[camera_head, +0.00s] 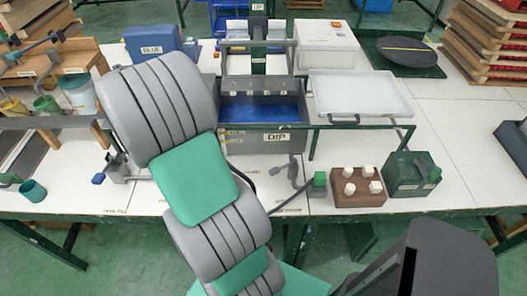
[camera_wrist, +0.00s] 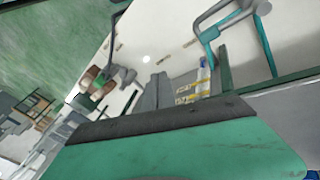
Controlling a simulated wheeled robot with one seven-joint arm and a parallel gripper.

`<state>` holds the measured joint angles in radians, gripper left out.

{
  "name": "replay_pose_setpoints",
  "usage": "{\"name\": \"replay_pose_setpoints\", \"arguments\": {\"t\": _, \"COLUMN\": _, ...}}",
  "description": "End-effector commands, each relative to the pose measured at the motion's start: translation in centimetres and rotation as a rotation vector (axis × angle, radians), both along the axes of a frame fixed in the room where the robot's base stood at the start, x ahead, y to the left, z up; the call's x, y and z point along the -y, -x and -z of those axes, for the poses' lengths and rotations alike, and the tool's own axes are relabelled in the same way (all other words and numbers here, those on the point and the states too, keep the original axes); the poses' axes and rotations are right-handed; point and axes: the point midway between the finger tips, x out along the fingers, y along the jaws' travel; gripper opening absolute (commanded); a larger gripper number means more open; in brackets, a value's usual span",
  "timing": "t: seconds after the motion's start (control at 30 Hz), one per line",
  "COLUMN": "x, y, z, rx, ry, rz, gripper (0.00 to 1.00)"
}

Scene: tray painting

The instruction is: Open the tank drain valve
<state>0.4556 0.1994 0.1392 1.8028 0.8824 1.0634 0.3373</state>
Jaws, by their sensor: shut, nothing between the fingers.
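The grey tank (camera_head: 262,138) marked DIP holds blue liquid and stands at mid table in the head view. A grey bent pipe fitting (camera_head: 293,172) stands before its front; what looks like the same fitting shows in the wrist view (camera_wrist: 122,73). I cannot make out the drain valve for sure. A small blue and white part (camera_wrist: 203,70) shows close to yellow-labelled surfaces in the wrist view, right of my fingers. My gripper (camera_wrist: 153,92) is shut and empty, pointing toward the tank area. My arm hides it in the head view, along with the tank's left front.
A brown block with white knobs (camera_head: 345,198) and a green box (camera_head: 412,190) stand right of the fitting. A white tray (camera_head: 360,88) on a green frame is behind them. A blue-ended grey fitting (camera_head: 98,178) is left of my arm.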

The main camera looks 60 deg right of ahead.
Motion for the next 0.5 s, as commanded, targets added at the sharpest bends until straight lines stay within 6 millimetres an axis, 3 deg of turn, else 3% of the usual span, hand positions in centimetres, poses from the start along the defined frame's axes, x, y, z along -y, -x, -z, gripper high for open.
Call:
{"name": "replay_pose_setpoints", "arguments": {"t": 0.03, "x": 2.4, "y": 1.8, "z": 0.0, "rx": -0.046, "ry": 0.031, "rz": 0.175, "gripper": 0.0}}
{"name": "replay_pose_setpoints", "arguments": {"t": 0.1, "x": 4.7, "y": 4.2, "z": 0.6, "rx": -0.092, "ry": 0.085, "rz": 0.39, "gripper": 0.0}}
{"name": "replay_pose_setpoints", "arguments": {"t": 0.2, "x": 6.3, "y": 6.5, "z": 1.3, "rx": -0.137, "ry": 0.139, "rz": 0.588, "gripper": 0.0}}
{"name": "replay_pose_setpoints", "arguments": {"t": 0.5, "x": 6.9, "y": 9.3, "z": 4.3, "rx": -0.159, "ry": 0.166, "rz": 0.678, "gripper": 0.0}}
